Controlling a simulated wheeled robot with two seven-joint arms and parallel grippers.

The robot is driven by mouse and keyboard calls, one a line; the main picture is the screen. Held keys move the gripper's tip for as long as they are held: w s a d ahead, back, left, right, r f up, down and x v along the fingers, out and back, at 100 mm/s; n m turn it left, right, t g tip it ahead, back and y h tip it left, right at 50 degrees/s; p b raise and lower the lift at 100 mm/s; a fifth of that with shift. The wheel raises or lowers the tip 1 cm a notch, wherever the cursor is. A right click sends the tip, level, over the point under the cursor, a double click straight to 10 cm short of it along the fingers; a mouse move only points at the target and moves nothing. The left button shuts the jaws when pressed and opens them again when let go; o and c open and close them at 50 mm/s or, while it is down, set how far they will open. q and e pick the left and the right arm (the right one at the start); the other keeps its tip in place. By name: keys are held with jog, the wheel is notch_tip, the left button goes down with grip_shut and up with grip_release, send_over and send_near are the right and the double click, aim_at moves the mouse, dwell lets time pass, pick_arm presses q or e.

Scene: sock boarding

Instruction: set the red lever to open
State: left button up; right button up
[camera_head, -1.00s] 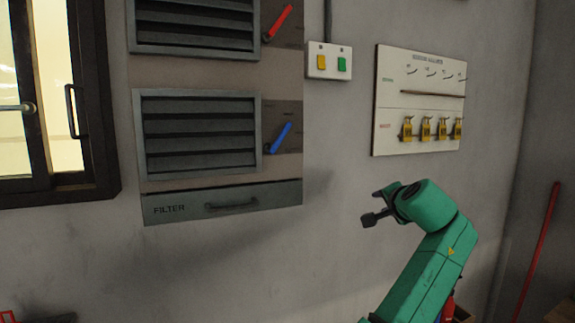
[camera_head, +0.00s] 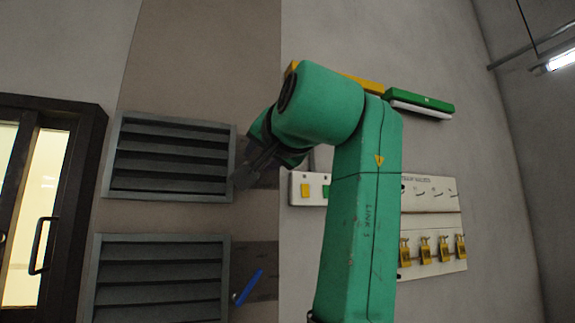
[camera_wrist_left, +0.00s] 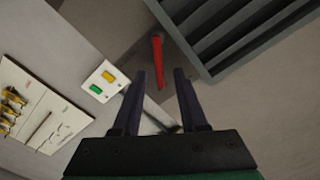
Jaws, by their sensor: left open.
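The red lever (camera_wrist_left: 158,62) shows in the left wrist view on a dark plate beside a louvred vent. In the head view it is hidden behind my left gripper (camera_head: 243,178), which is at the right edge of the upper vent (camera_head: 170,158). In the left wrist view, the two fingers of my left gripper (camera_wrist_left: 160,75) are apart, and the red lever lies in line with the gap between them. I cannot tell whether the lever is inside the gap or beyond it. My right gripper is not in view.
A blue lever (camera_head: 248,287) sits beside the lower vent (camera_head: 160,275). A switch box with yellow and green buttons (camera_head: 309,189) is right of the upper vent. A board with yellow padlocks (camera_head: 432,225) is partly behind my arm. A dark-framed glazed door (camera_head: 45,210) stands left.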

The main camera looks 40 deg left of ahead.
pick_arm(q)
jog(key=x, duration=0.3)
jog(key=shift+w, duration=0.15)
grip_shut()
jog(key=shift+m, duration=0.4)
jog(key=shift+w+d+f+m+b, duration=0.1)
jog(key=shift+w+f+m+b, duration=0.15)
jog(key=shift+m, duration=0.8)
jog(key=shift+w+d+f+m+b, duration=0.15)
jog(key=shift+f+m, duration=0.25)
jog(key=shift+m, duration=0.6)
jog(key=shift+w+d+f+m+b, duration=0.15)
jog(key=shift+f+m+b, duration=0.15)
jog(key=shift+m, duration=0.75)
grip_release()
jog(key=shift+d, duration=0.1)
